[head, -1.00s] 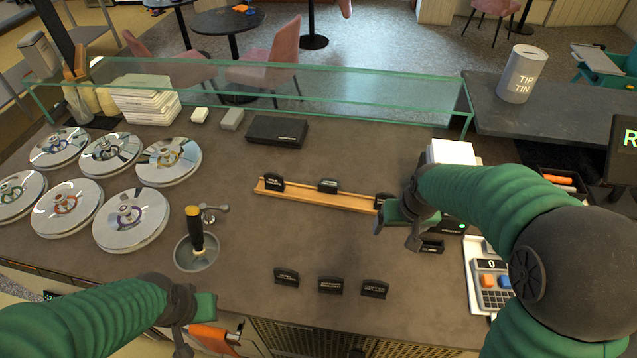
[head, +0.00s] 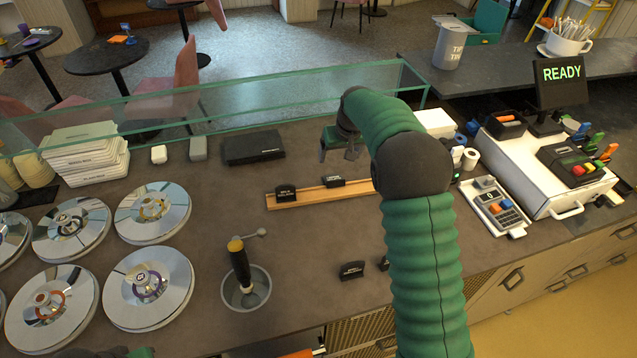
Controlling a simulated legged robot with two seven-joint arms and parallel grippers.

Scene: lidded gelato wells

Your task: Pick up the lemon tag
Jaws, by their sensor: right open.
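Small black tags stand on the counter and rail, their lettering too small to read, so I cannot tell which is the lemon tag. Two show on the wooden rail (head: 355,194): a left tag (head: 286,193) and a middle tag (head: 333,182). A front tag (head: 352,270) stands on the counter, and another tag (head: 384,264) is partly behind my right arm. My right gripper (head: 338,154) is open and empty, above the counter behind the rail. My right arm hides the rail's right end.
A glass guard (head: 230,100) runs along the back. A black flat box (head: 253,147) lies left of my right gripper. Lidded wells (head: 152,212) and a metal cup (head: 246,290) with a black-handled tool are at left. A card reader (head: 495,207) and till (head: 545,165) are right.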

